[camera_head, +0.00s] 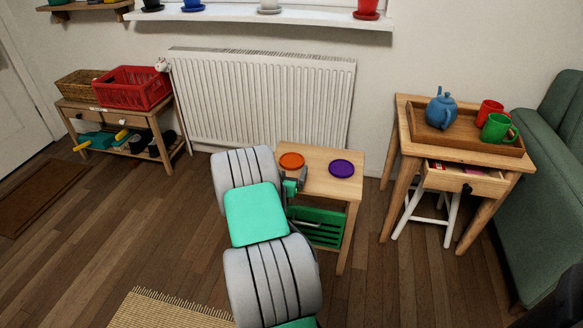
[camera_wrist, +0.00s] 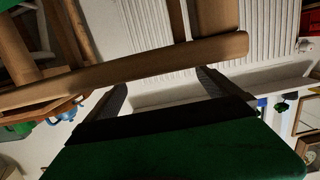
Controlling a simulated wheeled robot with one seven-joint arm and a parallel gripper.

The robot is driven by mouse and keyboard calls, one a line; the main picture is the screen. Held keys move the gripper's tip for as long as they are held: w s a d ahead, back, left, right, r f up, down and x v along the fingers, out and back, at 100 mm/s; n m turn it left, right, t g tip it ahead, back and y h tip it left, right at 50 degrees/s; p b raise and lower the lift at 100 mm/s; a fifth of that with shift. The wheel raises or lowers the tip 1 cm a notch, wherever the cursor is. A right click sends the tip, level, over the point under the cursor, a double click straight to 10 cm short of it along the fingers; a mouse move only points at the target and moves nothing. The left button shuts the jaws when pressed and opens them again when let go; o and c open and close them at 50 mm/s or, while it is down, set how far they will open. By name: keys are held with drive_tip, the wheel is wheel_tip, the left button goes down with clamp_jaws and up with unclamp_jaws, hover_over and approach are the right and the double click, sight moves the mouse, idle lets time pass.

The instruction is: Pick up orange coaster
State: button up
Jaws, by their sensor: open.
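The orange coaster (camera_head: 291,161) lies flat near the back left corner of the small wooden table (camera_head: 327,188) in the head view. A purple coaster (camera_head: 341,168) lies to its right on the same top. My gripper (camera_head: 302,178) is at the table's left side, close to the orange coaster in the picture, partly hidden by my arm. In the upside-down wrist view, my gripper (camera_wrist: 162,80) has its two dark fingers apart with nothing held between them. A wooden bar crosses just beyond the fingertips. The orange coaster does not show in the wrist view.
A radiator (camera_head: 262,98) stands behind the table. A green slatted rack (camera_head: 318,228) is below its top. To the right, a side table (camera_head: 400,158) bears a tray (camera_head: 455,140) with a blue teapot and mugs. Open floor lies in front.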

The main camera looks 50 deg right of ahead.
sight(292, 159)
drive_tip(key=x, duration=0.2)
drive_tip(key=b+x, duration=0.1)
drive_tip(key=x, duration=0.1)
drive_tip(key=shift+d+f, duration=0.25)
drive_tip(key=shift+d, duration=0.1)
drive_tip(key=c, duration=1.3)
drive_tip(key=shift+o, duration=0.2)
drive_tip(key=shift+r, duration=0.1)
